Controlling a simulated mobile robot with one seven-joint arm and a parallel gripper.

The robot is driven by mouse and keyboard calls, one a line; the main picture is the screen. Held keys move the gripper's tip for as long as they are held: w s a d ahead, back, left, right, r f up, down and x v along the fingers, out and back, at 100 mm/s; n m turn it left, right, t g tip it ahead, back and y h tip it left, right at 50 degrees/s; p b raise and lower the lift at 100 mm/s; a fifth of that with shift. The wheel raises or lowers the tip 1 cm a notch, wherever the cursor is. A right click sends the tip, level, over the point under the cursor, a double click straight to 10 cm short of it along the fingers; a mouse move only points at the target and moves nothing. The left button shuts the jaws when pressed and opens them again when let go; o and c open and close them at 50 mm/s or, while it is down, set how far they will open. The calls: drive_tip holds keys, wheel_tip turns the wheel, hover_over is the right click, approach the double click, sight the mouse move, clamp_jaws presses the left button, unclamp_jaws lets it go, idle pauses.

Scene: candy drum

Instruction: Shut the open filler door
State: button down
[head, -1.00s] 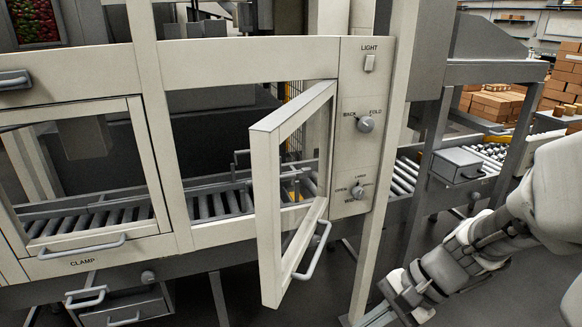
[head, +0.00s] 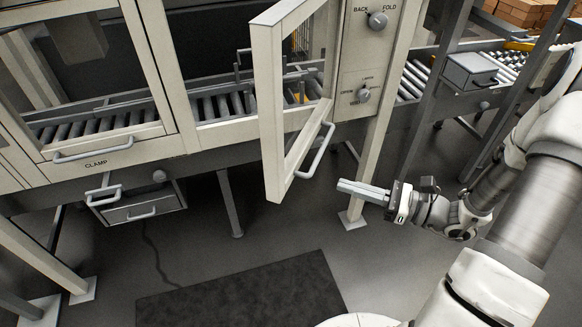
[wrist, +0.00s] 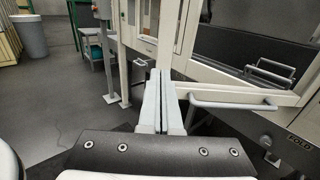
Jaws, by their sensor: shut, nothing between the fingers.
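The open filler door (head: 272,110) is a pale framed panel with a clear window, swung out from the machine front and hinged at its right side by the control panel. Its grey bar handle (head: 318,150) is on the lower part of its face. In the wrist view the handle (wrist: 232,106) lies just right of my fingers. My gripper (head: 340,187) is shut and empty, to the right of and slightly below the door's handle in the head view. I see no clear contact between the fingers and the door; the wrist view shows the fingertips (wrist: 160,72) close together.
A control panel with knobs (head: 377,20) and a machine post (head: 375,140) stand right of the door. The closed clamp door (head: 95,150) and a small drawer (head: 140,208) are at left. A dark mat (head: 245,295) lies on the floor below.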

sight(279, 167)
drive_tip(key=p+x, duration=0.1)
drive_tip(key=x, duration=1.2)
drive_tip(key=shift+a+p, duration=0.3)
drive_tip(key=shift+p, duration=0.05)
